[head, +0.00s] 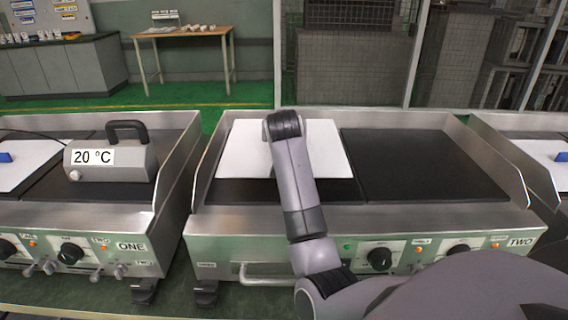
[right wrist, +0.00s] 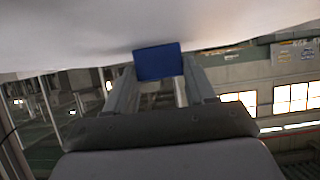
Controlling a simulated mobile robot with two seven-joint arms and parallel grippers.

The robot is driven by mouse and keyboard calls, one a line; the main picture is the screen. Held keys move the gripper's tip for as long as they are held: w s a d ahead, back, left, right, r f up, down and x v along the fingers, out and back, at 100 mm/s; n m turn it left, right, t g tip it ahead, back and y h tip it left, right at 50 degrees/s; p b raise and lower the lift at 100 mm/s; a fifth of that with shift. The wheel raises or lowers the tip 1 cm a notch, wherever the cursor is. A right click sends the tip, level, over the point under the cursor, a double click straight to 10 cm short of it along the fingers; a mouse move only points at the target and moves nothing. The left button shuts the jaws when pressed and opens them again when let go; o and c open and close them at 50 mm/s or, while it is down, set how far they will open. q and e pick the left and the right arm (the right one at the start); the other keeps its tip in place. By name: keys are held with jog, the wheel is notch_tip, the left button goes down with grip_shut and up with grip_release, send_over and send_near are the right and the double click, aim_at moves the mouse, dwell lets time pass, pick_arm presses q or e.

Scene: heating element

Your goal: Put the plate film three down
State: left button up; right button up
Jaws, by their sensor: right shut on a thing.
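A white plate film (head: 325,150) is over the left half of the dark hot plate of unit TWO (head: 425,165) in the head view. I cannot tell whether it touches the plate. My right gripper (right wrist: 160,84) is shut on the film's blue tab (right wrist: 158,62) in the right wrist view, with the white sheet filling the top of that view. In the head view my right arm crosses the middle of the film and hides the tab and the gripper's fingers. My left gripper is not in view.
Unit ONE (head: 140,220) stands to the left, with a handled 20 °C block (head: 110,160) on its plate. Other white films with blue tabs lie at the far left (head: 30,160) and far right (head: 545,165). Metal side walls edge unit TWO; its plate's right half is clear.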

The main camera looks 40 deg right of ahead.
notch_tip(320, 180, down, 3)
jog(key=shift+f, duration=0.6)
jog(key=shift+f+b, duration=0.45)
jog(key=shift+f, duration=1.5)
jog(key=shift+f, duration=0.2)
jog(key=o, duration=1.1)
jog(key=shift+c, duration=0.2)
jog(key=shift+r, duration=0.1)
